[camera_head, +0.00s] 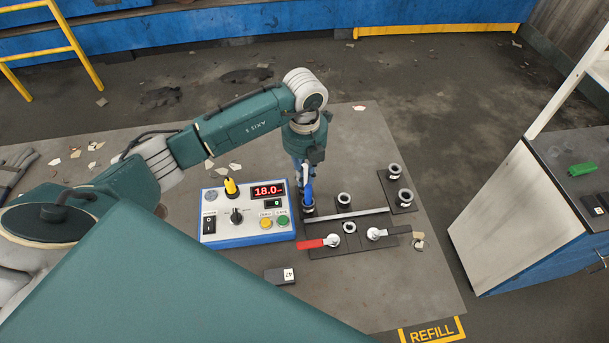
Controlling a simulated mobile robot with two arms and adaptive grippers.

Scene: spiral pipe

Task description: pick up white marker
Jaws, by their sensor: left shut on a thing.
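My left gripper (303,182) points down over the grey table, just right of the control box. It is shut on a slim thing, which looks like the white marker (306,174); only a small pale part shows between the fingers. A bright blue part (309,192) shows at the fingertips, and I cannot tell whether it belongs to the marker or the gripper. Just below is a dark round socket (309,209); I cannot tell whether the held thing still stands in it. My right gripper is not in view.
The control box (247,235) has a red display reading 18.0 and a yellow-and-black plug. To the right stand several ringed sockets (344,201) and a valve plate with a red lever (318,243). A small black block (279,276) lies in front.

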